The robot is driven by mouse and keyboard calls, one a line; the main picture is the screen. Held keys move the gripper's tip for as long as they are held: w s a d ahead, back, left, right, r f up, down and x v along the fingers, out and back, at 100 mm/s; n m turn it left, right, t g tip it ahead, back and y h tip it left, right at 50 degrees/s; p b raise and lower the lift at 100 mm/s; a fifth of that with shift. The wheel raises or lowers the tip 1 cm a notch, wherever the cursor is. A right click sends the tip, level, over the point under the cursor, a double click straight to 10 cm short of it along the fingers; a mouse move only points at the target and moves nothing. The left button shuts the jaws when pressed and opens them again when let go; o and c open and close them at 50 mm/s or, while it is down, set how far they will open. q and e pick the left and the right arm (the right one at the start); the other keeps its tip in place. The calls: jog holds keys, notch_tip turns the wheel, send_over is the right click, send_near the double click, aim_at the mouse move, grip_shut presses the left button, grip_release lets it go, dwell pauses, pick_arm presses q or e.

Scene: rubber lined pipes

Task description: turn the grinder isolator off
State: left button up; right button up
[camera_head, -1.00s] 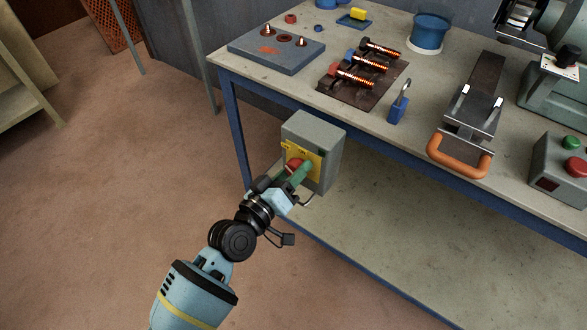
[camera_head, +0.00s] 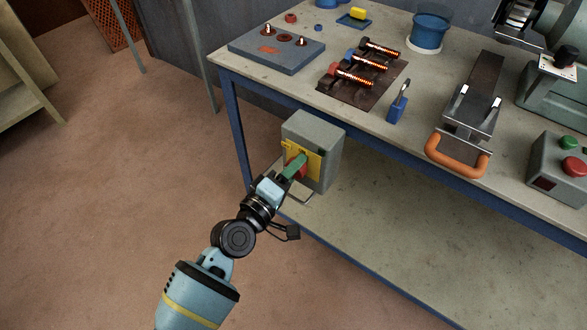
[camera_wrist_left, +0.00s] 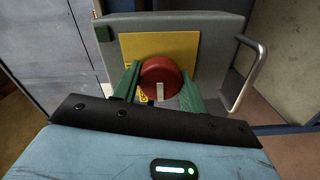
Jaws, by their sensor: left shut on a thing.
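The grinder isolator is a grey box (camera_head: 327,150) with a yellow plate (camera_head: 315,159), below the front edge of the bench top. Its round red knob (camera_wrist_left: 160,75) has a white mark, seen at the knob's lower part in the left wrist view. My left gripper (camera_head: 293,169) is shut on the knob, with one green finger at each side of it. In the head view the fingers hide part of the knob. A bent metal handle (camera_wrist_left: 250,72) stands out from one side of the box. My right gripper is not in view.
The bench top (camera_head: 275,87) carries a grey-blue block (camera_head: 265,55), a dark plate with copper-coloured springs (camera_head: 366,72), a blue padlock (camera_head: 398,107), an orange-handled tool (camera_head: 458,157) and a push-button box (camera_head: 560,165). The lower shelf (camera_head: 420,240) looks clear, as does the floor at left.

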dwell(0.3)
pick_arm(q)
jog(key=o, duration=1)
jog(key=shift+v, duration=3.95)
